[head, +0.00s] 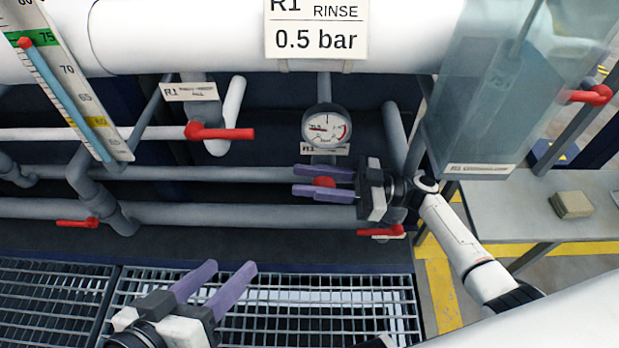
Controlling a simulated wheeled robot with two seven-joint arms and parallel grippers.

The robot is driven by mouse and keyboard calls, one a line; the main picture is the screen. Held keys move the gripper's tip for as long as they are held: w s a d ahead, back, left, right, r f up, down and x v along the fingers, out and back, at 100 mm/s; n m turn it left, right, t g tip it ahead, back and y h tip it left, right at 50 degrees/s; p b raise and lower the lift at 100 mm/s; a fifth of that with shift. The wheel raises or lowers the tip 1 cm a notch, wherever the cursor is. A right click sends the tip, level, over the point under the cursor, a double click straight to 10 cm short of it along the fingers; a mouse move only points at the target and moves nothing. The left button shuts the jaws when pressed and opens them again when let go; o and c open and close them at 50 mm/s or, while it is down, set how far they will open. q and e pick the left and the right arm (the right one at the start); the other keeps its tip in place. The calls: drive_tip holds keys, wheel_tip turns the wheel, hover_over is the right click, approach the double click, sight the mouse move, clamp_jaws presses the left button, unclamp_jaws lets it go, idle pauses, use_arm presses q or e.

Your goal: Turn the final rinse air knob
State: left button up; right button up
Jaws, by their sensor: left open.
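A small red knob (323,182) sits just below the round pressure gauge (326,128) on the R1 rinse pipe. My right gripper (322,184) comes in from the right with one purple finger above the knob and one below it. The fingers appear closed on the knob, which fills the gap between them and is partly covered. The knob's marking, on a small R1 label (325,149), is too small to read fully. My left gripper (228,282) is open and empty, low in the view over the grating, well apart from the knob.
A large white pipe (180,40) with a sign (318,28) reading 0.5 bar crosses the top. Red lever handles stand at left (220,132), lower left (78,223) and lower right (380,232). A clear panel (490,90) hangs at right. Metal grating (340,310) lies below.

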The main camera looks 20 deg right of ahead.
sight(333, 184)
drive_tip(key=v, duration=0.7)
drive_tip(key=shift+s+d, duration=0.1)
drive_tip(key=shift+d, duration=0.15)
idle(0.3)
